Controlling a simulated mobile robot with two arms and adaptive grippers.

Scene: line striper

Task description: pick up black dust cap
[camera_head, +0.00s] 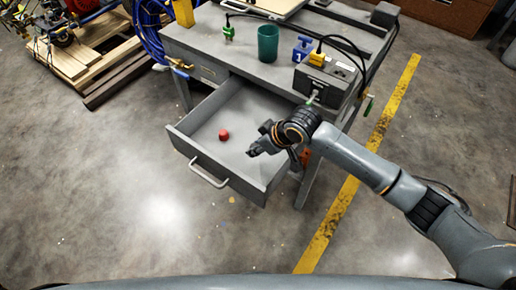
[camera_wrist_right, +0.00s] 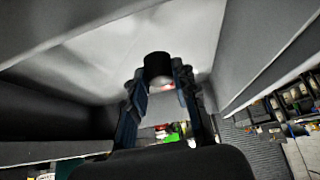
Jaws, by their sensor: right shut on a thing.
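The black dust cap (camera_wrist_right: 158,66) is a short dark cylinder between the fingertips of my right gripper (camera_wrist_right: 160,78) in the right wrist view. The fingers are shut on it from both sides. In the head view my right gripper (camera_head: 258,147) is over the right part of the open grey drawer (camera_head: 205,125). I cannot make out the cap there, as it blends with the dark fingers. My left gripper is not in view.
A red cap (camera_head: 223,135) lies on the drawer floor, left of my right gripper. The desk top (camera_head: 225,62) holds a green cup (camera_head: 268,44), a blue padlock-like item (camera_head: 302,49) and a grey box (camera_head: 327,77). The drawer walls surround the gripper closely.

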